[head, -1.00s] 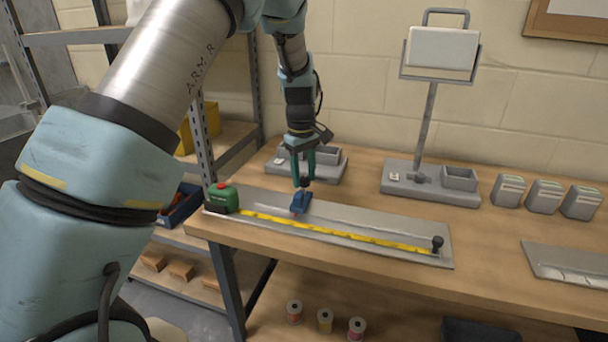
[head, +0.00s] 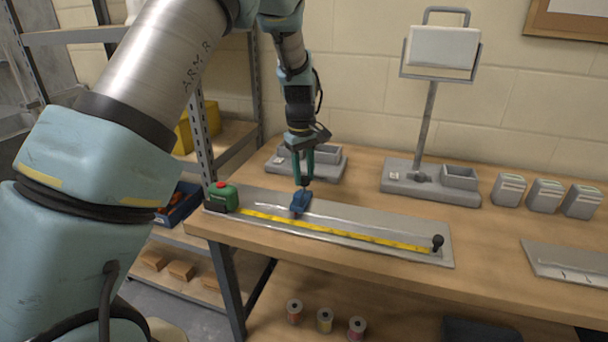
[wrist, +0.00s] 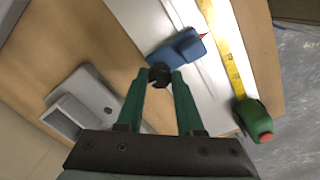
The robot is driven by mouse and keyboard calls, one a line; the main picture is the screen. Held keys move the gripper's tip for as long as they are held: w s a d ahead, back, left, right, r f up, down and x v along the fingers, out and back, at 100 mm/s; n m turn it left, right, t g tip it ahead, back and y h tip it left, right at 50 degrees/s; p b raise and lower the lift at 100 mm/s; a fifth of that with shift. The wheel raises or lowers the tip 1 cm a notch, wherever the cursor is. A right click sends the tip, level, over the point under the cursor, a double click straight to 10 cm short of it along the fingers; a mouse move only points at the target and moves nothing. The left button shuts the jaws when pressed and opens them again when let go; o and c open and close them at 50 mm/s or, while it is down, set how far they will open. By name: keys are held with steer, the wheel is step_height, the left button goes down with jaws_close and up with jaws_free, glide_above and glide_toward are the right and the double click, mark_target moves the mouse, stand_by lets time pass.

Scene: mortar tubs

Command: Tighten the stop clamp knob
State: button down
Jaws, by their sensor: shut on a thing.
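The stop clamp is a blue block (head: 301,202) on the grey metal rail plate (head: 350,219), near its left end. Its dark knob (wrist: 159,75) shows in the wrist view between my fingertips, beside the blue block (wrist: 178,50). My gripper (head: 303,182) points down over the clamp and is shut on the knob. A yellow tape (head: 330,229) runs along the plate from a green tape measure (head: 223,197) at the left to a black post (head: 437,243) at the right. A red pointer (wrist: 203,35) sticks out of the clamp toward the tape in the wrist view.
A grey base with a tray (head: 325,156) stands behind my gripper. A lamp-like stand (head: 428,100) and several grey containers (head: 545,196) stand further right. Another metal plate (head: 570,264) lies at the right edge. A metal shelf post (head: 203,140) rises at the left.

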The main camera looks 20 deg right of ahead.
steer(key=m+b, duration=0.1)
steer(key=m, duration=0.7)
steer(key=shift+w+m+b, duration=0.1)
steer(key=shift+m+b, duration=0.2)
steer(key=shift+b, duration=0.1)
steer(key=m, duration=0.4)
steer(key=shift+g, duration=0.3)
steer(key=shift+m, duration=2)
steer(key=c, duration=0.5)
jaws_free()
steer(key=shift+c, duration=0.2)
